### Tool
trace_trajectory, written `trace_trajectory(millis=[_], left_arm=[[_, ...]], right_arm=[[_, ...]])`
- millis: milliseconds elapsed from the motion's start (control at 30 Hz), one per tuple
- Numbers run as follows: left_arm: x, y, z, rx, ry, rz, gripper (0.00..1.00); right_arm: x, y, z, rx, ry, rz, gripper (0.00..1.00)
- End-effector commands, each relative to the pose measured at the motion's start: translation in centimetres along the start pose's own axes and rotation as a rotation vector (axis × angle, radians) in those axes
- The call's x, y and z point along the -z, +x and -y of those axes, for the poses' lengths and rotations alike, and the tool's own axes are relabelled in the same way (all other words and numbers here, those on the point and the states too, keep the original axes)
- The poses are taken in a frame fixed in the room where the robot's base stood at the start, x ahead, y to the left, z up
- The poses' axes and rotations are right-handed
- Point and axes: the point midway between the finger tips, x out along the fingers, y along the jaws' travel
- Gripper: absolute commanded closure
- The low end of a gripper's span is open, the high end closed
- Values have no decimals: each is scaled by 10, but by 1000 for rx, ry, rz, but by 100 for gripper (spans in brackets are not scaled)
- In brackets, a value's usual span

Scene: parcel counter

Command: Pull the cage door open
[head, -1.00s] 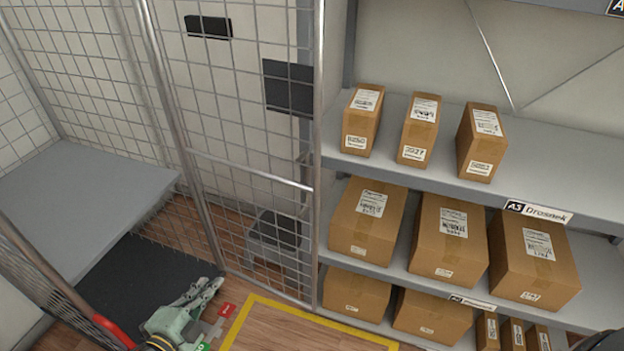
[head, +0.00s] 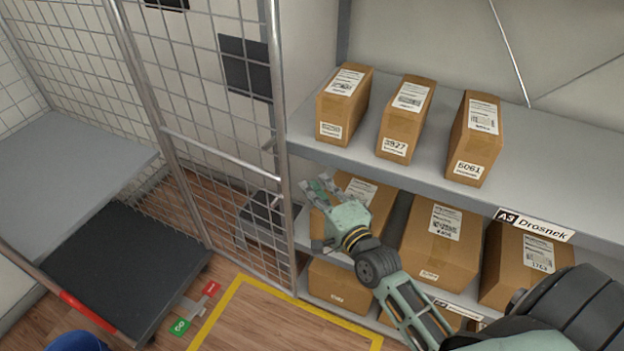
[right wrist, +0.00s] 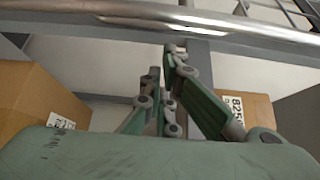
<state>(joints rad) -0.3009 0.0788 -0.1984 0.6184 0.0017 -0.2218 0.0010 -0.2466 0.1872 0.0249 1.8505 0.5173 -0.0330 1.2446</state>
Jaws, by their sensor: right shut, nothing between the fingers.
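The cage door (head: 222,153) is a wire-mesh panel in a grey metal frame, left of the shelving in the head view. Its crossbar meets the upright edge post (head: 280,150). It looks closed, though I cannot tell for sure. My right gripper (head: 316,186) is shut and empty, to the right of that post and in front of the shelf boxes. In the right wrist view its fingers (right wrist: 170,52) point toward a shiny metal bar (right wrist: 215,27) crossing the top. Contact cannot be made out. My left gripper is out of view.
Shelving (head: 420,160) with several cardboard boxes (head: 478,138) stands close on the right. Yellow-taped floor (head: 280,325) in front is clear.

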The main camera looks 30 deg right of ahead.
Motion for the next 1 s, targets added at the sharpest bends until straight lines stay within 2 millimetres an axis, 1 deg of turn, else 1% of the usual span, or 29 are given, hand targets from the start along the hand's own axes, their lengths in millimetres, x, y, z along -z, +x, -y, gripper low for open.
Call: trace_trajectory(millis=[33, 200, 300, 433, 533, 633, 933, 1000], left_arm=[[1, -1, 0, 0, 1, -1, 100], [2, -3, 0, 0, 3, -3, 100], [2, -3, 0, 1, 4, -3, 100], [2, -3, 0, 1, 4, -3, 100], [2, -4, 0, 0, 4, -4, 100], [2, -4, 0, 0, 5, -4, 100], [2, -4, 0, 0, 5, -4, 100], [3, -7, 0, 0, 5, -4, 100]], right_arm=[[0, 10, 2, 3, 0, 0, 100], [0, 42, 2, 2, -1, 0, 100], [0, 58, 1, 1, -2, 0, 100], [0, 74, 0, 0, -3, 0, 100], [-1, 81, 0, -1, -2, 1, 100], [0, 84, -1, -2, -2, 1, 100], [-1, 84, -1, -2, -3, 1, 100], [-5, 81, 0, -3, -1, 2, 100]])
